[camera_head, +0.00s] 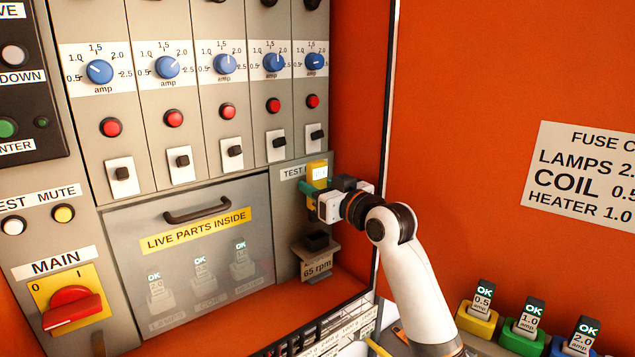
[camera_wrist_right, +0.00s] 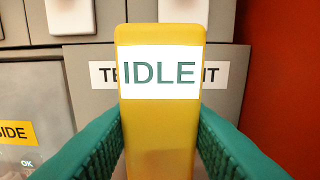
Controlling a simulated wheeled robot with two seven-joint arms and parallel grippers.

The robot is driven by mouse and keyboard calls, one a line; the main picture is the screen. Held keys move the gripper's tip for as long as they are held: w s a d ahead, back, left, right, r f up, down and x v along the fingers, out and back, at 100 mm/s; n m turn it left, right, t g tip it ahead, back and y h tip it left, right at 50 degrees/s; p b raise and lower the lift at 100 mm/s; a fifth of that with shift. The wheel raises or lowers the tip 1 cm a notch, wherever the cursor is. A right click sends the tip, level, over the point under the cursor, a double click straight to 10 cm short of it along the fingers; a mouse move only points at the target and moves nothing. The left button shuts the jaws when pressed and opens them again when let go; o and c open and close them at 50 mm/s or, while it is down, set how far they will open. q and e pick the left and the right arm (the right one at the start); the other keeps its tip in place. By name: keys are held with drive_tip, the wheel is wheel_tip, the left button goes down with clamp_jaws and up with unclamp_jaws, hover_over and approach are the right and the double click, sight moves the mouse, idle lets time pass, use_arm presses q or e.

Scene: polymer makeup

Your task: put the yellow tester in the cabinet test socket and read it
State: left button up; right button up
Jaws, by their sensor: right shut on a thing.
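The yellow tester (camera_head: 317,171) is upright in front of the panel labelled TEST at the right end of the cabinet. In the right wrist view the yellow tester (camera_wrist_right: 160,130) fills the middle, and its white screen reads IDLE. My right gripper (camera_head: 309,190), with green fingers, is shut on it; the fingers (camera_wrist_right: 160,145) lie on both sides. The tester covers part of the TEST label (camera_wrist_right: 105,74). My left gripper is not in view.
A clear cover marked LIVE PARTS INSIDE (camera_head: 195,232) with a handle closes the lower bay; fuses show behind it. A small holder marked 65 rpm (camera_head: 317,262) sits below the tester. Several OK-tagged fuses in coloured blocks (camera_head: 524,335) stand at lower right. A red MAIN switch (camera_head: 72,305) is at lower left.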

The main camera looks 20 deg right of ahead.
drive_tip(key=shift+f+b, duration=0.45)
drive_tip(key=shift+f, duration=0.65)
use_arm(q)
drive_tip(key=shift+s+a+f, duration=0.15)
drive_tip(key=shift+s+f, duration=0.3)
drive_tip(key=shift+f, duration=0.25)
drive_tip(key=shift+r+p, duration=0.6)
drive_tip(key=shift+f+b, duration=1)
use_arm(e)
drive_tip(key=shift+f, duration=1.85)
drive_tip(key=o, duration=1.2)
drive_tip(key=shift+c, duration=0.2)
drive_tip(key=shift+s, duration=0.1)
use_arm(q)
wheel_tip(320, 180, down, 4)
drive_tip(key=b, duration=0.4)
use_arm(e)
drive_tip(key=v, duration=1.2)
